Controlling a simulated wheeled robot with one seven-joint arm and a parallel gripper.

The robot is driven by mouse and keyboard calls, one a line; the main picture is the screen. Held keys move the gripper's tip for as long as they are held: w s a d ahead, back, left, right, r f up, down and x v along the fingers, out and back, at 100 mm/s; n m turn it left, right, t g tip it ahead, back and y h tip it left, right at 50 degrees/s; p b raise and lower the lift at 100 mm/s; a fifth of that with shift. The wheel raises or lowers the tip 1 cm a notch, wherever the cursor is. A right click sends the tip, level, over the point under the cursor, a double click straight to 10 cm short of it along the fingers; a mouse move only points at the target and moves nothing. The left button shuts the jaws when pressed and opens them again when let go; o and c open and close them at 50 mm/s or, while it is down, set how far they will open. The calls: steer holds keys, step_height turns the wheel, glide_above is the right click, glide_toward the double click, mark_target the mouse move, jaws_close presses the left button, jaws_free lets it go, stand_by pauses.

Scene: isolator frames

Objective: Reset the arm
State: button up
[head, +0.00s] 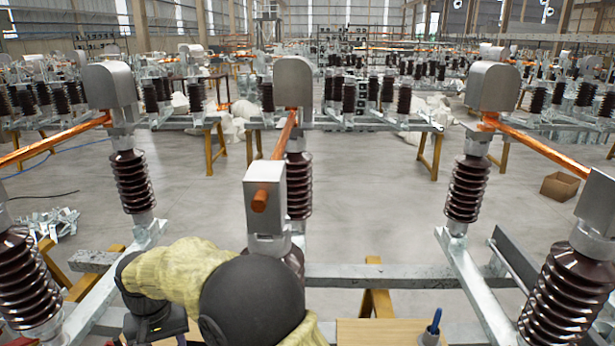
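My arm (190,275) crosses the lower left of the head view, with a yellow cover and black joints. I cannot make out my gripper or its fingers. The nearest isolator frame (385,277) stands just beyond the arm. It carries upright brown ribbed insulators (133,183) with grey metal heads. Its middle front post has a box-like metal head (265,200) with a copper bar end poking out. The arm hides part of the frame and the lower part of the middle front insulator.
Brown insulators also stand close at the lower left (24,280) and lower right (567,295). Copper bars (540,147) run between heads. A wooden surface (385,332) and a cup with a blue pen (432,330) sit at the bottom. Open floor (370,200) lies beyond, with a cardboard box (560,186).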

steer(key=w+d+m+t+b, duration=0.1)
steer(key=w+d, duration=0.2)
steer(key=d, duration=1)
steer(key=w+d+m+b, duration=0.1)
steer(key=w+d+m, duration=0.15)
steer(key=d, duration=1.05)
steer(key=s+d+f, duration=0.1)
steer(key=s+d, duration=0.2)
steer(key=d, duration=0.3)
steer(key=s+d+f+m+t+b, duration=0.1)
steer(key=s+d, duration=0.3)
steer(key=d, duration=0.3)
steer(key=s+d+f, duration=0.1)
steer(key=s+d, duration=0.2)
steer(key=d, duration=0.3)
steer(key=shift+s+d+m, duration=0.25)
steer(key=shift+d+m, duration=0.1)
steer(key=shift+d, duration=0.05)
steer(key=shift+f, duration=0.1)
steer(key=shift+c, duration=1)
steer(key=shift+a, duration=0.15)
